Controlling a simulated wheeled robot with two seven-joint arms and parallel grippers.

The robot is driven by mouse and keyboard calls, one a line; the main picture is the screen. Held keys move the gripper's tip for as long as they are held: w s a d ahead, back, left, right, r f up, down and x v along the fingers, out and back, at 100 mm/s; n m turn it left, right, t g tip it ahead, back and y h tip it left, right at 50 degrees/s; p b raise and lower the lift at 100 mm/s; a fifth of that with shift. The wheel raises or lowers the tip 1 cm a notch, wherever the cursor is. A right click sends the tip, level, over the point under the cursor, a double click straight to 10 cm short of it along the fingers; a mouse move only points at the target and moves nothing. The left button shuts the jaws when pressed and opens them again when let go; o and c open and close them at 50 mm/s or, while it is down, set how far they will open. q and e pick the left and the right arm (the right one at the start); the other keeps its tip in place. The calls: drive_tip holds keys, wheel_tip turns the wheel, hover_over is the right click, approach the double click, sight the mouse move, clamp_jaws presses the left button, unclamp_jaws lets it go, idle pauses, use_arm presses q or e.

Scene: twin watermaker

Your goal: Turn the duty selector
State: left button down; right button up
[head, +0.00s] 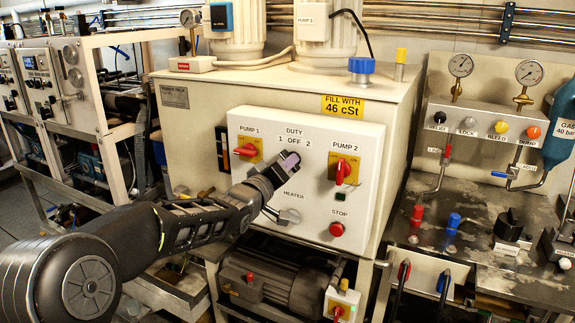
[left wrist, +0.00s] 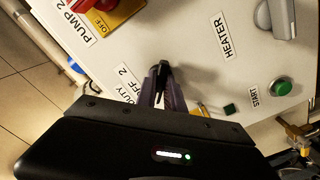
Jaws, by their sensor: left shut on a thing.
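The white control panel (head: 318,200) carries the label DUTY 1 OFF 2 on its upper middle. My left gripper (head: 289,162) is at the panel just below that label, shut on the duty selector. The selector is mostly hidden behind the fingers in the head view. In the left wrist view a small dark part of the duty selector (left wrist: 162,76) shows between the fingers of my left gripper (left wrist: 163,88), close to the panel face. The label DUTY OFF 2 is partly covered there. Which position the selector points to cannot be told. My right gripper is not in view.
A red pump 1 switch (head: 246,150) and a red pump 2 switch (head: 343,170) flank the gripper. The grey heater knob (head: 290,216) and red stop button (head: 336,229) are lower. The green start button (left wrist: 281,88) shows in the wrist view.

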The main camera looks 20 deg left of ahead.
use_arm(q)
drive_tip(key=m+b, duration=1.2)
drive_tip(key=m, duration=0.5)
drive_tip(key=shift+m, duration=0.4)
idle(0.3)
drive_tip(key=c, duration=1.4)
unclamp_jaws()
drive_tip(key=shift+c, duration=0.2)
drive_tip(key=shift+s, duration=0.1)
